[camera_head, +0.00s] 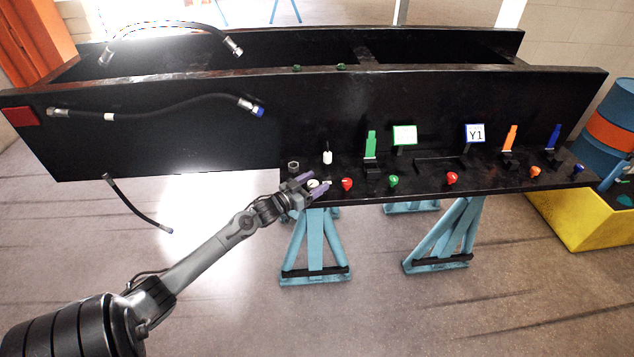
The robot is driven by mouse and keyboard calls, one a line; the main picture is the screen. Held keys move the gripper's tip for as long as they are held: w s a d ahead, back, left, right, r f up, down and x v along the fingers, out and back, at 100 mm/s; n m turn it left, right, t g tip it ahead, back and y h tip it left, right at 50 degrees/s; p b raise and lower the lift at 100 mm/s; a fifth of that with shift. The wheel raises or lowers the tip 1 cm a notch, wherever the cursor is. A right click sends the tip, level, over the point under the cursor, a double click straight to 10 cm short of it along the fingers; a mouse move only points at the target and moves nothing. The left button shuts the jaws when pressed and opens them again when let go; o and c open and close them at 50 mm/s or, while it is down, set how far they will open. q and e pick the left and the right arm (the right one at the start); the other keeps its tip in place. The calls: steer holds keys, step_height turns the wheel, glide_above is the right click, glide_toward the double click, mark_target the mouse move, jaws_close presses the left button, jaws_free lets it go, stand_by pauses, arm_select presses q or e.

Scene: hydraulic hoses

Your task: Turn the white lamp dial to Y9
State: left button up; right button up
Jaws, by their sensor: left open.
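The white dial (313,184) sits at the left part of the black panel shelf. My left gripper (314,186) is at the dial, its two purple-tipped fingers apart, one on either side of it. I cannot tell whether the fingers touch the dial. A small white lamp (327,157) stands upright on the shelf behind the dial. A blue-framed display (474,134) reads Y1. A green-framed display (404,135) is too washed out to read. My right gripper is not in view.
Red knobs (347,184), a green knob (392,181) and an orange knob (534,172) line the shelf to the right. Green (371,145) and orange (510,138) upright levers stand behind them. Hoses (180,101) hang on the black frame. The floor at front is clear.

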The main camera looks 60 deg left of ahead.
arm_select(q)
steer(key=shift+w+a, duration=0.1)
steer(key=shift+w, duration=0.55)
steer(key=c, duration=1)
steer(key=shift+r, duration=0.1)
